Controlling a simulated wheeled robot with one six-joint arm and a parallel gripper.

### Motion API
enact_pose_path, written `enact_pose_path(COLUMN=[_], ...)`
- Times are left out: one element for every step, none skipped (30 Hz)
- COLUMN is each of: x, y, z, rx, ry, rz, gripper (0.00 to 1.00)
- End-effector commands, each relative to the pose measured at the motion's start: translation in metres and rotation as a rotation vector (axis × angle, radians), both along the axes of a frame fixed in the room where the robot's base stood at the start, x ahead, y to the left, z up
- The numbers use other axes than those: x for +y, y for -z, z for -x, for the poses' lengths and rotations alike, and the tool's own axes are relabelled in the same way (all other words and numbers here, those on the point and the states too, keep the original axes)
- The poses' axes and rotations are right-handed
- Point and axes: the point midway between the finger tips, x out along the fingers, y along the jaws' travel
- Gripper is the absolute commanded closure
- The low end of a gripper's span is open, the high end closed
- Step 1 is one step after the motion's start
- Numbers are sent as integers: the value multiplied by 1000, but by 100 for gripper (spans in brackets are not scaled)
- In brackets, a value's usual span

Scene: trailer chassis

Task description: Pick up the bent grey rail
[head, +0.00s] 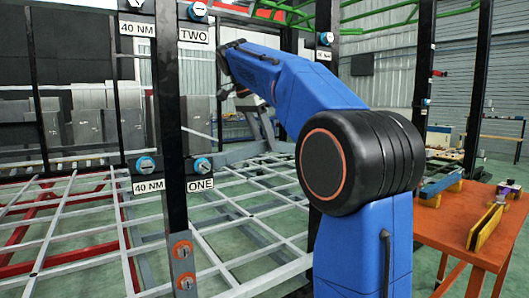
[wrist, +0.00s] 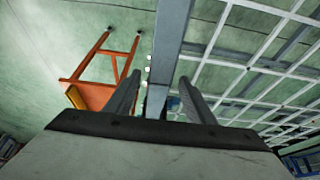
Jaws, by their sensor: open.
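In the wrist view, my gripper (wrist: 160,98) has its two grey fingers spread apart. A long grey bar (wrist: 172,45) runs from the top edge down between them, with a gap visible on each side near the tips. I cannot tell whether this bar is the bent grey rail; no bend shows in it. A grey angled piece (head: 266,124) shows just below the arm's end.
A white lattice frame (head: 75,215) spreads across the lower left, and also shows in the wrist view (wrist: 250,65). Black posts (head: 168,110) with labels stand close to the arm. An orange table (head: 455,225) at right holds a blue bar (head: 440,187) and yellow pieces (head: 485,228).

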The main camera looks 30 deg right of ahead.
Motion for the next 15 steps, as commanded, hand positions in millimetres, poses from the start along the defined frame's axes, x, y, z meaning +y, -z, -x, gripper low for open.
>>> enact_pose_path(x=[-2,-2,-3,-3,-3,-3,-3,-3,-3,-3,-3,-3,-3,-3,-3], y=[4,5,7,7,8,8,8,8,8,8,8,8,8,8,8], z=[1,0,0,0,0,0,0,0,0,0,0,0,0,0,0], rx=[1,0,0,-1,-1,-1,-1,-1,-1,0,0,0,0,0,0], ry=[0,1,1,1,1,1,1,1,1,1,1,1,0,0,0], rz=[0,0,0,0,0,0,0,0,0,0,0,0,0,0,0], gripper=[51,51,51,51,51,51,51,51,51,51,56,65,72,79,89])
